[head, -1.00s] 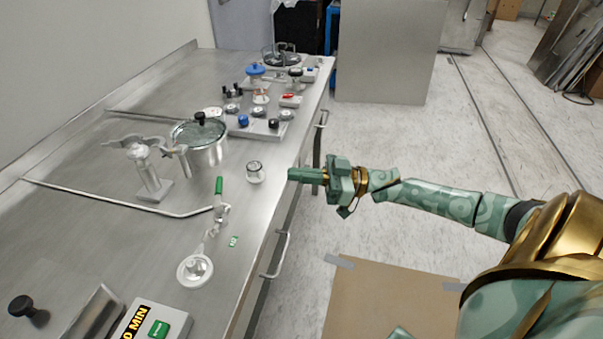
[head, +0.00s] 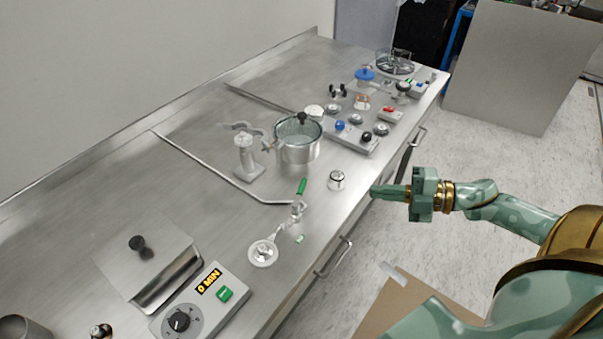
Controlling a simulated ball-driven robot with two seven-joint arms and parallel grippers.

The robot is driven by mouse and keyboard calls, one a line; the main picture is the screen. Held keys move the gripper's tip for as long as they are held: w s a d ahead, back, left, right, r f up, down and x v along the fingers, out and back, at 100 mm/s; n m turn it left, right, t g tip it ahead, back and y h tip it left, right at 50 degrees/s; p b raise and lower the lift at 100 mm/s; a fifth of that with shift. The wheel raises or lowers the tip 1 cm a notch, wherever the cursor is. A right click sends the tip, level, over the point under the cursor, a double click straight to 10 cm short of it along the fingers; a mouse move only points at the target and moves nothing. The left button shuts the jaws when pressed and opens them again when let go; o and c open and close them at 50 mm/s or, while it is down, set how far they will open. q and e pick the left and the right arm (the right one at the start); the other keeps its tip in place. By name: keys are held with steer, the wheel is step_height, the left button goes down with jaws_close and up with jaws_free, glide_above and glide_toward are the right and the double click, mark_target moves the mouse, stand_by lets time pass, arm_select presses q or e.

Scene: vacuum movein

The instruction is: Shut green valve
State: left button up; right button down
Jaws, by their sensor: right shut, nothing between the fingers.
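The green valve handle (head: 302,186) is a short green lever on a metal valve body (head: 297,210) at the front end of a thin pipe on the steel bench. The lever points up and away along the bench, tilted slightly right in the head view. A small green tag (head: 299,239) lies beside the valve. My right gripper (head: 376,191) is shut and empty, its fingers pointing left at the bench's front edge. It is to the right of the green handle and apart from it, with a small round gauge (head: 336,180) between them. My left gripper is not in view.
A glass-lidded pot (head: 298,145) and a metal clamp stand (head: 245,155) stand behind the valve. A round flange (head: 263,253), a timer box (head: 205,300) and a lidded metal box (head: 147,258) are nearer. A knob panel (head: 352,136) lies further right. Drawer handles (head: 335,258) stick out in front.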

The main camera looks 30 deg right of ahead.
mark_target(300, 194)
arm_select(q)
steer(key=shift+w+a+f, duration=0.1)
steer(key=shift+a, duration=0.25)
arm_select(e)
steer(key=n, duration=0.3)
steer(key=shift+w+f, duration=0.25)
steer(key=shift+a, duration=0.1)
